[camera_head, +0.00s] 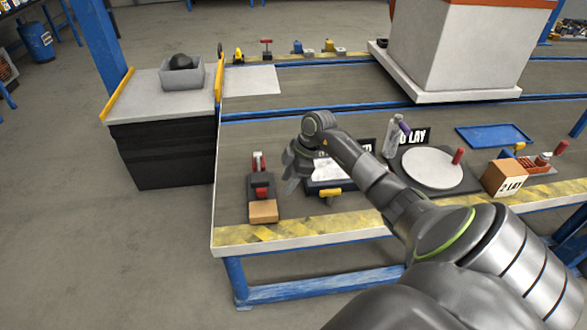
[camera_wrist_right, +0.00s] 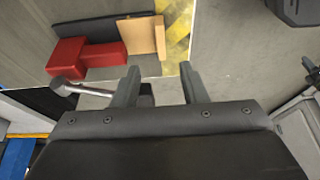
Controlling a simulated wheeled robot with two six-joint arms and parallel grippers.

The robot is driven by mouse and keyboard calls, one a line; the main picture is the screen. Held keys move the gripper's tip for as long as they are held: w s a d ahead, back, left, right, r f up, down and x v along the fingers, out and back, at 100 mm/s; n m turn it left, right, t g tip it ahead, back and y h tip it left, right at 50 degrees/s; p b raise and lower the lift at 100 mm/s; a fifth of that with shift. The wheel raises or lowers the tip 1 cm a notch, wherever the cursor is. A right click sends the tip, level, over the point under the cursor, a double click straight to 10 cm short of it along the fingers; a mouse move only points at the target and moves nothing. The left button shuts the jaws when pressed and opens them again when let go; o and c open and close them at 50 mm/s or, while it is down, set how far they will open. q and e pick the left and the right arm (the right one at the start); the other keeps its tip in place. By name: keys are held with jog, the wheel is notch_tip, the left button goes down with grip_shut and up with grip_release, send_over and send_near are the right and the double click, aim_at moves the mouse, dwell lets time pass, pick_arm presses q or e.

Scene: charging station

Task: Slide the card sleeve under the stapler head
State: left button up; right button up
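The stapler (camera_head: 261,184), red and black, stands near the left front of the table; in the right wrist view its red body (camera_wrist_right: 90,54) lies at the upper left beside a long dark strip. The tan block that looks like the card sleeve (camera_head: 263,211) sits at the stapler's near end; it also shows in the right wrist view (camera_wrist_right: 143,38). Whether any of it is under the head, I cannot tell. My right gripper (camera_head: 291,186) is open, just right of the stapler; its fingers (camera_wrist_right: 160,78) stand apart with no held object visible. My left gripper is out of view.
A dark tray with a white sheet (camera_head: 326,168) and a yellow-handled tool (camera_head: 330,194) lie right of my gripper. Further right are a bottle (camera_head: 391,138), a round white plate (camera_head: 432,167) and a cardboard box (camera_head: 505,177). The striped front edge (camera_head: 300,229) is bare nearby.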

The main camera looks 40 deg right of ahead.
jog(key=shift+v, duration=1.7)
